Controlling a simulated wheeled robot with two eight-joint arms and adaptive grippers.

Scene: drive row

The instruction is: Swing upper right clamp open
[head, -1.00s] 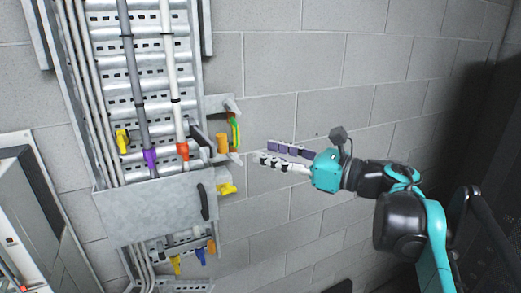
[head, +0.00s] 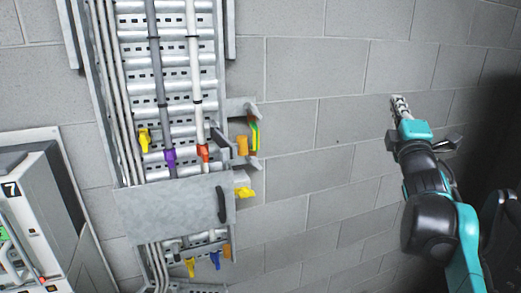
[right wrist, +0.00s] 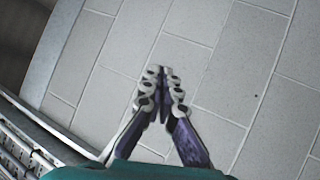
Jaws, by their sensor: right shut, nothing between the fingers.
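On the right side of the grey cable tray (head: 175,205), a grey bracket (head: 241,106) sticks out with a green-and-yellow strip (head: 254,134) and an orange piece (head: 242,146) beside it. A yellow piece (head: 244,192) sits lower on the same side. I cannot tell which part is the upper right clamp, or whether it is open. My right gripper (head: 399,101) is well to the right of these parts, in front of the wall, pointing up. In the right wrist view its fingers (right wrist: 161,84) are together and empty. My left gripper is not in view.
A grey block wall (head: 330,120) stands behind, with clear room between the tray and my right gripper. A cabinet marked 7 (head: 22,195) is at the lower left. Orange, purple and yellow cable pieces (head: 170,157) sit on the tray.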

